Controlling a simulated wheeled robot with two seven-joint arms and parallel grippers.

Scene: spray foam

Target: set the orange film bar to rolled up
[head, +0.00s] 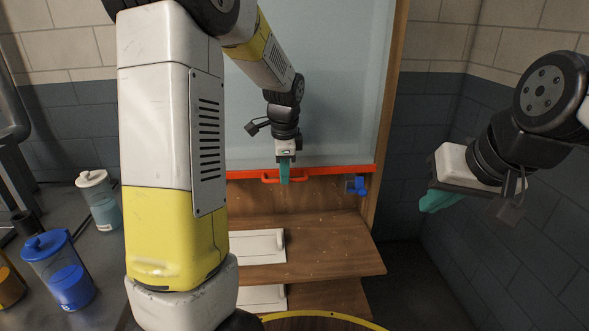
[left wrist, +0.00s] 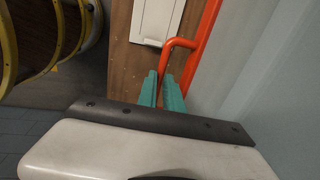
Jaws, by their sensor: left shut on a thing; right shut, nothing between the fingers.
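The orange film bar (head: 330,171) runs across the lower edge of a pale translucent film (head: 340,90) in the head view. The film hangs down over the upper part of a wooden frame. My left gripper (head: 284,180) is at the bar's handle, with its teal fingers pointing down. In the left wrist view the teal fingers (left wrist: 163,92) are shut on the orange handle (left wrist: 180,43), which loops out from the bar (left wrist: 205,40). My right gripper (head: 438,200) is shut and empty at the right, away from the bar.
A blue clip or latch (head: 357,186) sits on the frame's right side. Wooden shelves (head: 325,242) below hold white panels (head: 258,246). A white-lidded jar (head: 100,200) and a blue-lidded jar (head: 60,270) stand on a dark counter at the left. A yellow rim (head: 320,315) shows in front.

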